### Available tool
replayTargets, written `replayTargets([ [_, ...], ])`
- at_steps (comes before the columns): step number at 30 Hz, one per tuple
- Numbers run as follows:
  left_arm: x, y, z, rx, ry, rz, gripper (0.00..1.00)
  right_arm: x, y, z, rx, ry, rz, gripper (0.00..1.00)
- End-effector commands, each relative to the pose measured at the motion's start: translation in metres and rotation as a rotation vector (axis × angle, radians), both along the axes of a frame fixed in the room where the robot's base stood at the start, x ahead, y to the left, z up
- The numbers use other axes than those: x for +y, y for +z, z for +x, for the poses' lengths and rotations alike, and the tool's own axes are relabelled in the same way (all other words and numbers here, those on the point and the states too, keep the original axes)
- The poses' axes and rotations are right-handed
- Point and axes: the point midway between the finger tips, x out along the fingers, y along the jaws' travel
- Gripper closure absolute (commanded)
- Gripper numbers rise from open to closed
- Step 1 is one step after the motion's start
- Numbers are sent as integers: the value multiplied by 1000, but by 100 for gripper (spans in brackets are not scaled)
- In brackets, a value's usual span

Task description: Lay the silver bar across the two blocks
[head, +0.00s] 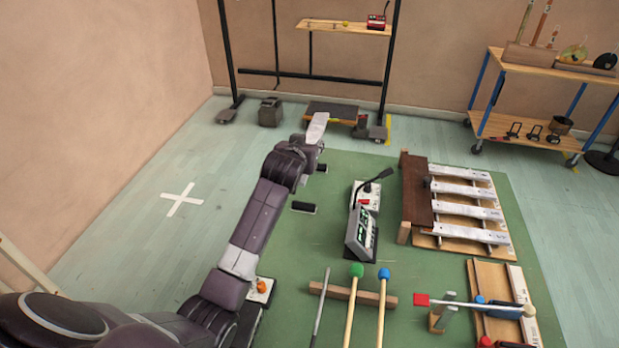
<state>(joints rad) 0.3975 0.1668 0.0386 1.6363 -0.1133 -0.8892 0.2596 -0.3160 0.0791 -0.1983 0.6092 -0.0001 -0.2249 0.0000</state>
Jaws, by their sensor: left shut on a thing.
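My left gripper (312,143) reaches out over the far edge of the green mat. It is shut on the silver bar (317,127), a flat pale plate that sticks up and away from the fingers. The bar's lower end is hidden in the gripper. Two small dark blocks lie on the mat just right of my arm: the nearer block (303,208) and the farther block (321,168), which sits close below the gripper. The bar is apart from both blocks in the picture. My right gripper is not in view.
A box with a black microphone-like stem (362,235) stands right of the blocks. Similar bars lie on a wooden frame (406,232) at right. Mallets (350,310) rest on a wooden strip in front. A black stand (229,60) and a trolley (540,68) stand behind.

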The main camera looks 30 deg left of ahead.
Motion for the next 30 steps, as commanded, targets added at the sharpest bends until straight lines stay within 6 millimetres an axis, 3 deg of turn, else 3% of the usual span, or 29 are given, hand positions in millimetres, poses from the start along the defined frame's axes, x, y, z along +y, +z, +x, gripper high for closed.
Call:
replayTargets([
  [3,0,-29,0,-1,-1,2,100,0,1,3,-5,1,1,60],
  [9,-1,-68,1,-6,-2,1,100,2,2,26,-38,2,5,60],
  [14,0,-79,2,-10,-1,2,100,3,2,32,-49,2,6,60],
  [24,0,-121,1,-7,-1,1,100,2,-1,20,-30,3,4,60],
  [30,0,-123,1,-11,-2,2,100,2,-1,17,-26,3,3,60],
])
